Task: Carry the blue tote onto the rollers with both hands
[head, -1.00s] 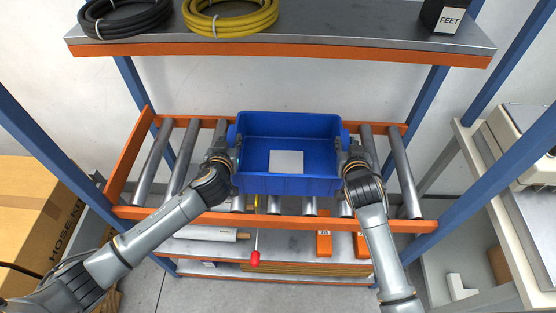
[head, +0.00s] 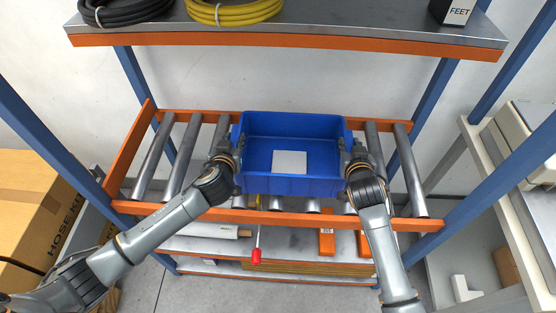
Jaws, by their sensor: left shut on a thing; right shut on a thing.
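The blue tote (head: 292,186) is upright at the middle of the roller shelf, with a flat light-grey piece (head: 290,162) lying on its floor. My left gripper (head: 230,145) is shut on the tote's left side. My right gripper (head: 352,148) is shut on its right side. The rollers (head: 152,160) show to the left and right of the tote, and their front ends show below it. The tote hides the middle rollers. I cannot tell whether its underside touches them.
An upper shelf (head: 300,37) with black and yellow hose coils overhangs the back. Blue posts (head: 480,200) stand at the sides. An orange front rail (head: 400,224) edges the rollers. A cardboard box (head: 40,205) is at left, a pale bench (head: 490,180) at right.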

